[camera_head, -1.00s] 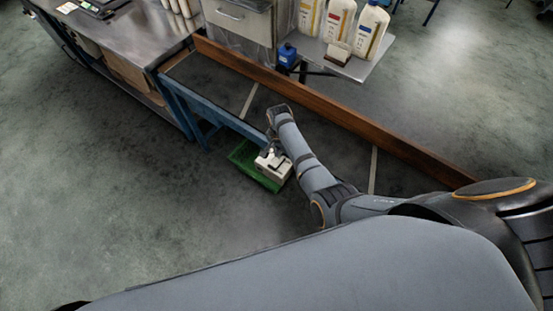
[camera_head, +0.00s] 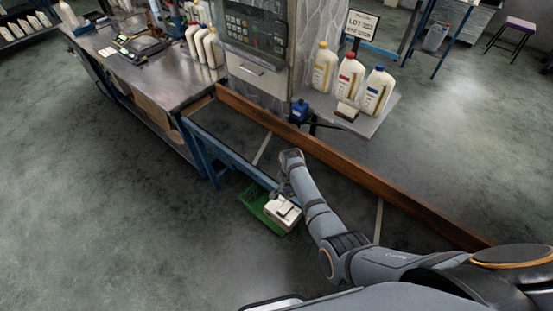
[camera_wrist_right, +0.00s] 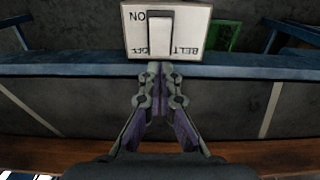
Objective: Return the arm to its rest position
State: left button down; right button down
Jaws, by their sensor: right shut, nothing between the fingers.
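My right arm reaches down and forward in the head view, and its gripper (camera_head: 284,188) is just behind a small white switch box (camera_head: 283,212). In the right wrist view the gripper (camera_wrist_right: 160,68) is shut and empty, with its fingertips just below the lower edge of the switch box (camera_wrist_right: 190,44). I cannot tell whether the fingertips touch the box. My left gripper is not in view.
A conveyor with a blue side rail (camera_head: 228,152) and a brown rail (camera_head: 350,170) runs beside the arm. A shelf (camera_head: 370,125) with bottles stands behind. Open floor (camera_head: 120,250) lies left.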

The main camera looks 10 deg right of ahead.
jog(key=s+d+r+n+t, duration=0.2)
jog(key=s+d+r+n, duration=0.35)
jog(key=s+d, duration=0.4)
jog(key=s+r+n+t+h, duration=0.1)
jog(key=s+r+n+t, duration=0.1)
jog(key=s+r+n, duration=0.65)
jog(key=s+d+f+m+g+b, duration=0.1)
jog(key=s+f+m+b, duration=0.15)
jog(key=f, duration=1.15)
jog(key=s+d+f+m+g+b, duration=0.1)
jog(key=f+b, duration=0.2)
jog(key=f, duration=1)
jog(key=s+d+f+b, duration=0.1)
jog(key=s+f+b, duration=0.2)
jog(key=s+f, duration=1.6)
notch_tip(320, 180, down, 3)
jog(key=shift+d+g+b, duration=0.3)
jog(key=shift+g+b, duration=0.1)
